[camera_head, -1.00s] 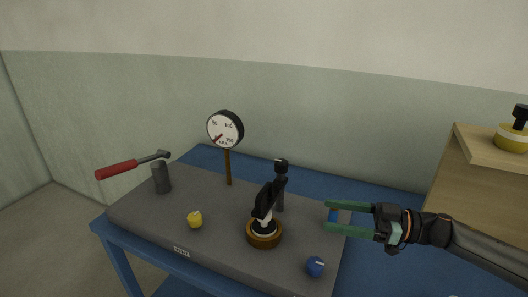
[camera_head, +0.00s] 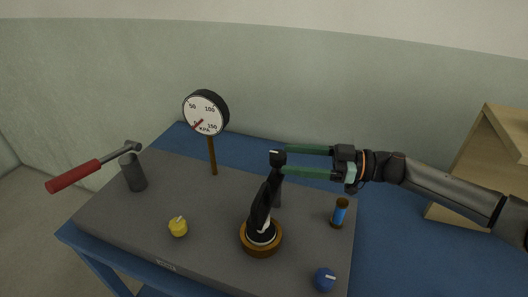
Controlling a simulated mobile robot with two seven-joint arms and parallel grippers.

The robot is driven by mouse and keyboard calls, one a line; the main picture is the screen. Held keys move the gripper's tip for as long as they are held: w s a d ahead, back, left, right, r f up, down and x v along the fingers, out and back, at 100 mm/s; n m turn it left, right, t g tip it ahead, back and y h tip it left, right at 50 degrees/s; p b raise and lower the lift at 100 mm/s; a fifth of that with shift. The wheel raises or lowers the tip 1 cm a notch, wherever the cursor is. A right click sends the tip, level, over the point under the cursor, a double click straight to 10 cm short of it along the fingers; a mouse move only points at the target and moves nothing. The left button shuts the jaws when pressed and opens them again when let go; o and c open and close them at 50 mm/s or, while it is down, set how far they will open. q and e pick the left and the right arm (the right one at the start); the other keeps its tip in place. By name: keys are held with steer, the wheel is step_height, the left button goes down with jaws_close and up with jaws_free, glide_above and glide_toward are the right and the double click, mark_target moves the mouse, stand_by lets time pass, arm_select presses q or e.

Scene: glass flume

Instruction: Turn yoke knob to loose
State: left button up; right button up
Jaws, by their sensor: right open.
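A black knob (camera_head: 277,157) with a small white mark on top sits at the upper end of a black yoke-like stand (camera_head: 263,207) on a round brown base (camera_head: 262,243). I take this to be the yoke knob. My right gripper (camera_head: 285,160) reaches in from the right. Its two green fingers are apart, one behind and one in front at the knob's right edge. I cannot tell whether they touch it. A dark post shows behind the stand. My left gripper is out of view.
A gauge (camera_head: 205,113) stands at the back. A red-handled lever (camera_head: 73,177) is at left. A yellow knob (camera_head: 178,227) and a blue knob (camera_head: 325,279) sit on the grey top (camera_head: 115,217). A blue-banded cylinder (camera_head: 339,212) stands below my right fingers.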

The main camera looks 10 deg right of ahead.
steer(key=x, duration=0.7)
steer(key=shift+w, duration=0.1)
jaws_close()
stand_by(0.4)
